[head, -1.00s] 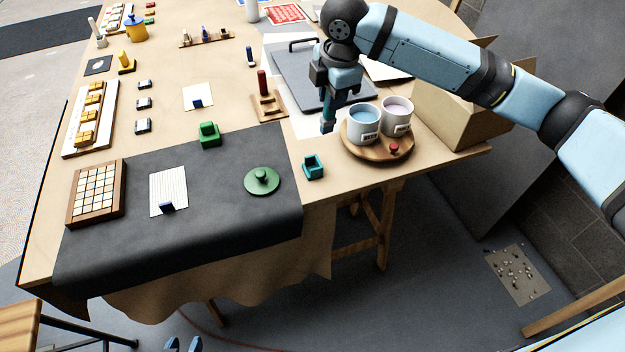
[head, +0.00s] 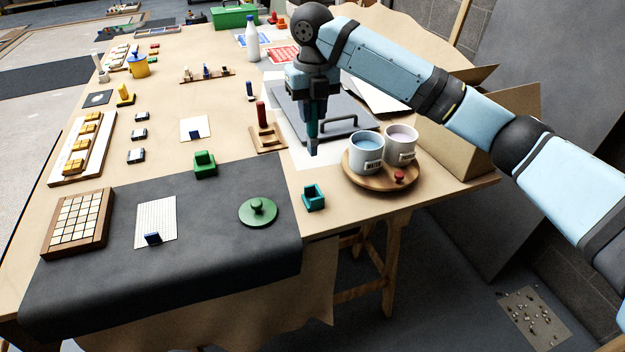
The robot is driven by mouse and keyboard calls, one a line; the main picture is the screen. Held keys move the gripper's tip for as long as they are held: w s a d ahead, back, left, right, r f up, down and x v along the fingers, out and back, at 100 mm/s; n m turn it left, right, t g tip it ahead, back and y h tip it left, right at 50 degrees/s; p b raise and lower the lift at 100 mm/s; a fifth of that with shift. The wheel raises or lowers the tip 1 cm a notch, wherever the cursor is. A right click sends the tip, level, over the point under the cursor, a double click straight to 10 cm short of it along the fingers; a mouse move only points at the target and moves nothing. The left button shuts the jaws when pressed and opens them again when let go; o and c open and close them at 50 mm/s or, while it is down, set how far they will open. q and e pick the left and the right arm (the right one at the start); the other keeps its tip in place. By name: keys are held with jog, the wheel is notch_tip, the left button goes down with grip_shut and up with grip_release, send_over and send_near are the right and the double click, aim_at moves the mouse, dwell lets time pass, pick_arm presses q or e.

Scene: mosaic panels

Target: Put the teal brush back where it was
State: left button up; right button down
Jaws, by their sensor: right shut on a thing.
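My right gripper (head: 315,98) points down over the right part of the table, shut on the teal brush (head: 313,132). The brush hangs upright below the fingers, dark teal and narrow, partly hidden by them. Its lower tip shows left of the round tray, and I cannot tell how high it is above the table. A small teal holder (head: 314,204) with an open top stands on bare wood to the right of the dark mat, nearer than the brush. My left gripper is not in view.
A round wooden tray (head: 362,183) with two cups (head: 366,152) and a red-knobbed piece (head: 399,177) stands close to the right. A green knobbed disc (head: 258,212) lies on the dark mat (head: 215,270). A grey board (head: 350,112) lies behind. A cardboard box (head: 450,145) stands at right.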

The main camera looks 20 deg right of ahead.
notch_tip(320, 180, down, 15)
jog(key=shift+f, duration=0.2)
jog(key=shift+f, duration=0.1)
jog(key=c, duration=1)
grip_release()
